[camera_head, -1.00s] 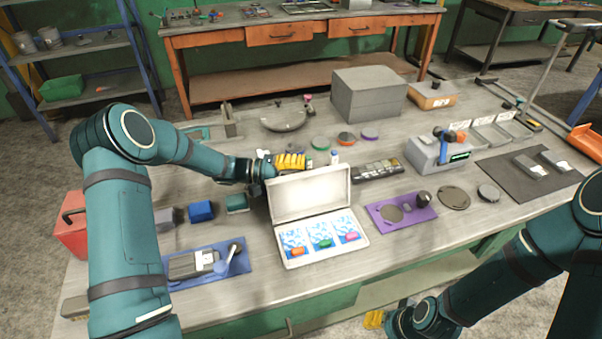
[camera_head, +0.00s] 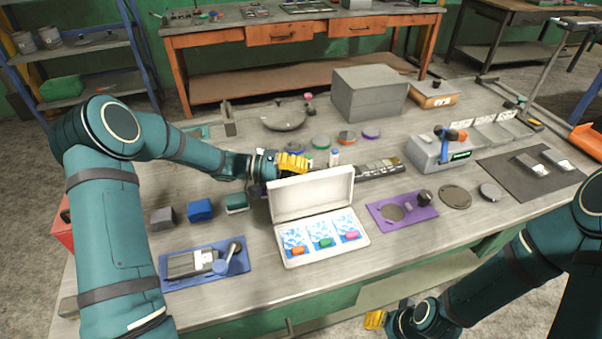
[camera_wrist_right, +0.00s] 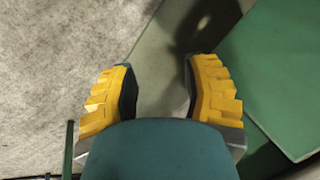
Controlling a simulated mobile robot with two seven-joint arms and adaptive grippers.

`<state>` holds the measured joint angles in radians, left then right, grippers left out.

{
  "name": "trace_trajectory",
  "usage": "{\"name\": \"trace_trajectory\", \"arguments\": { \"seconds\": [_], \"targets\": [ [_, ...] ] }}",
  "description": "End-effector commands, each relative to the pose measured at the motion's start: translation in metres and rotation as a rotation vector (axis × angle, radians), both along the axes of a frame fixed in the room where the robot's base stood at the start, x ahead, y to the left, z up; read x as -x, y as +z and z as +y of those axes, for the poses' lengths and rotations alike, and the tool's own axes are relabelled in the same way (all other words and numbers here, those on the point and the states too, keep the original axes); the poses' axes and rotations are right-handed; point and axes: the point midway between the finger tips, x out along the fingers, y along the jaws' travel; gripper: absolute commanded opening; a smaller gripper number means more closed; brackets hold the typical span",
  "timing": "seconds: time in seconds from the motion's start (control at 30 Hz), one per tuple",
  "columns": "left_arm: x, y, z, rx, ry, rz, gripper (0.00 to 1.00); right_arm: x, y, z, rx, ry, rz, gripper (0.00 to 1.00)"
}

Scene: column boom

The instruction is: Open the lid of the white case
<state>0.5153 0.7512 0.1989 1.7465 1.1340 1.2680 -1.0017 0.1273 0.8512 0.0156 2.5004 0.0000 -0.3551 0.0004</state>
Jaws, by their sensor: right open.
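The white case (camera_head: 360,240) stands on the workbench with its lid (camera_head: 312,194) raised, leaning a little back. Inside lie blue-and-white patterned panels with an orange, a green (camera_head: 325,242) and a pink piece. My left gripper (camera_head: 292,163) is behind the upper left of the lid, with its yellow fingers above the lid's top edge. I cannot tell whether it touches the lid or how far its fingers are apart. My right gripper (camera_wrist_right: 160,90) is open and empty, low beside the bench; a yellow finger also shows in the head view.
A blue mat (camera_head: 240,262) with tools lies left of the case, and a purple tray (camera_head: 425,212) lies right. Coloured blocks (camera_head: 200,210) sit near my left forearm. A grey box (camera_head: 368,95) stands behind.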

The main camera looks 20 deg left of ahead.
Motion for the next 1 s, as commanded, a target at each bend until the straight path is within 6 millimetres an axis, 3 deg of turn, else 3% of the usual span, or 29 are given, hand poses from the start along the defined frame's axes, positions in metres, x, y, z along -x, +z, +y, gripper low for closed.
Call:
{"name": "trace_trajectory", "arguments": {
  "seconds": [0.17, 0.47, 0.6, 1.0],
  "targets": [
    [0.017, 0.007, -0.011, 0.0, -0.005, 0.005, 0.0, -0.001, -0.003, 0.0, 0.0, -0.001, -0.002, 0.47],
    [0.018, 0.008, -0.013, -0.001, -0.004, 0.007, 0.0, -0.001, -0.003, 0.0, 0.0, -0.001, -0.002, 0.47],
    [0.018, 0.008, -0.012, -0.001, -0.004, 0.006, 0.4, -0.001, -0.003, 0.0, 0.0, -0.001, -0.002, 0.47],
    [0.018, 0.01, -0.006, 0.001, -0.001, 0.004, 0.4, -0.001, -0.003, 0.0, 0.0, -0.001, -0.002, 0.47]
  ]
}}
